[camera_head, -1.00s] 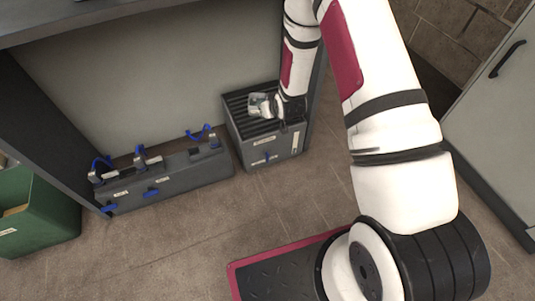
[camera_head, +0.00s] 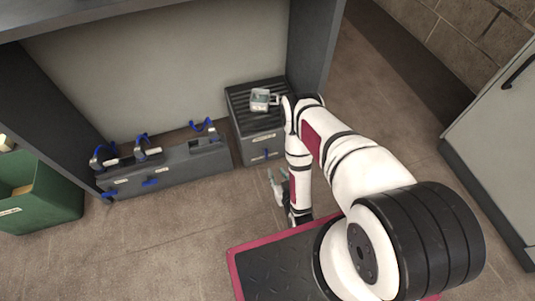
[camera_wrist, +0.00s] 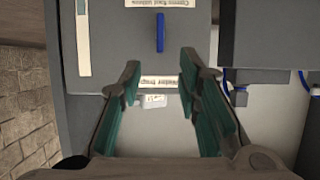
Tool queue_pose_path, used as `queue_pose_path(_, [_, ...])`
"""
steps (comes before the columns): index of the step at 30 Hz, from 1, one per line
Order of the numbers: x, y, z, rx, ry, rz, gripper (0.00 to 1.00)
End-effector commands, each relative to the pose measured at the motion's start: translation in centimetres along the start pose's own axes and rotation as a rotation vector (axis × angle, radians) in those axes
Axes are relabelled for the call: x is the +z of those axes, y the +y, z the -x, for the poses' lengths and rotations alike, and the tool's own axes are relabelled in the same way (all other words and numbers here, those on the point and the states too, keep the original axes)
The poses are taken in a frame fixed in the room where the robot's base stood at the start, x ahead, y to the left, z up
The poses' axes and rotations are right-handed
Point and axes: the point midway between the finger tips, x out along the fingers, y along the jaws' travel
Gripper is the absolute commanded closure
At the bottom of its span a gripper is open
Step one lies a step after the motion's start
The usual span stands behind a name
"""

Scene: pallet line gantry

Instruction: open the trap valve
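The trap (camera_head: 243,124) is a dark grey box with a ribbed top, standing on the floor against the back panel. Its front carries pale labels and a small blue lever (camera_head: 267,154). In the wrist view the lever (camera_wrist: 160,32) is a thin upright blue bar, beyond the fingertips and roughly in line with the gap between them. My gripper (camera_head: 278,184) is low in front of the box. In the wrist view my gripper (camera_wrist: 158,76) has its teal fingers apart, with nothing held. A label reading something like "trap" (camera_wrist: 154,84) shows between them.
A small clear and grey fitting (camera_head: 260,99) sits on the trap's top. A long grey block (camera_head: 175,173) with blue handles stands to the left, and a green bin (camera_head: 45,200) is further left. A grey side panel (camera_head: 312,45) stands at right.

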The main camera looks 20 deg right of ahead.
Motion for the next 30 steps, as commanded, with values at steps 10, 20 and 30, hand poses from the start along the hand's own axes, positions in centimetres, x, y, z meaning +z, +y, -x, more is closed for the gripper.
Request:
queue_pose_path(10, [0.3,0.0,-3.7,0.001,0.01,-0.001,0.69])
queue_pose_path(20, [0.3,0.0,-10.1,0.002,0.009,0.0,0.69])
queue_pose_path(30, [0.2,0.0,-13.4,0.001,0.005,-0.001,0.69])
